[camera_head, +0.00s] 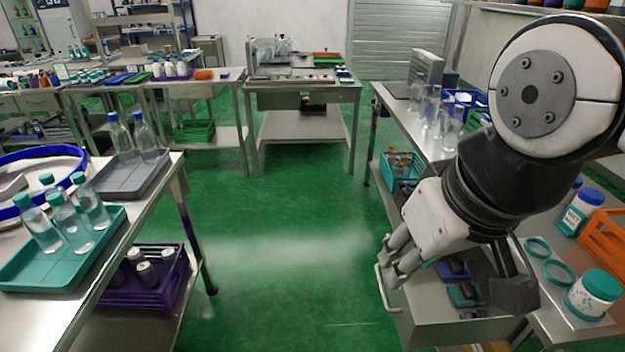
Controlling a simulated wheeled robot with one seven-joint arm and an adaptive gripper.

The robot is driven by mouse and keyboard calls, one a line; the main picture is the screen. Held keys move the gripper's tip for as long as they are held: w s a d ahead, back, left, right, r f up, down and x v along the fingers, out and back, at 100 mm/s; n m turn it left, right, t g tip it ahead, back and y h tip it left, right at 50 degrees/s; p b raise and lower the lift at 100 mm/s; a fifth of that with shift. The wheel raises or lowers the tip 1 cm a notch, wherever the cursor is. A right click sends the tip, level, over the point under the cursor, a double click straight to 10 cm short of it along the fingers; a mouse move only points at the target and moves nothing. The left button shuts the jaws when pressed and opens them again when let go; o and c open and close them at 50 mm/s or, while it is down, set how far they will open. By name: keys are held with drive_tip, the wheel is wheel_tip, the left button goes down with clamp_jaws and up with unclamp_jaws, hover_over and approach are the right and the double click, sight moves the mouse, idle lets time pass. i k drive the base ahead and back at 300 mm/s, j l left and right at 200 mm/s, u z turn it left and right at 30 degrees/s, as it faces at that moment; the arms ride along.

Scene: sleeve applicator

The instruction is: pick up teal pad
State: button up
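A small teal pad (462,301) lies in the open drawer at the lower right, with a dark piece on top of it. A blue pad (447,276) with a similar dark piece lies just behind it. My gripper (515,294) hangs dark over the drawer's right side, to the right of the teal pad and apart from it in the picture. Only part of the gripper shows; its finger gap and its height above the drawer cannot be made out.
The drawer (415,325) juts from the right bench. On that bench stand a teal-lidded jar (592,296), teal rings (558,272) and an orange rack (603,240). A teal crate (400,172) sits behind. The green floor (285,230) between benches is clear.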

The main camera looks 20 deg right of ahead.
sight(466, 294)
drive_tip(key=z, duration=1)
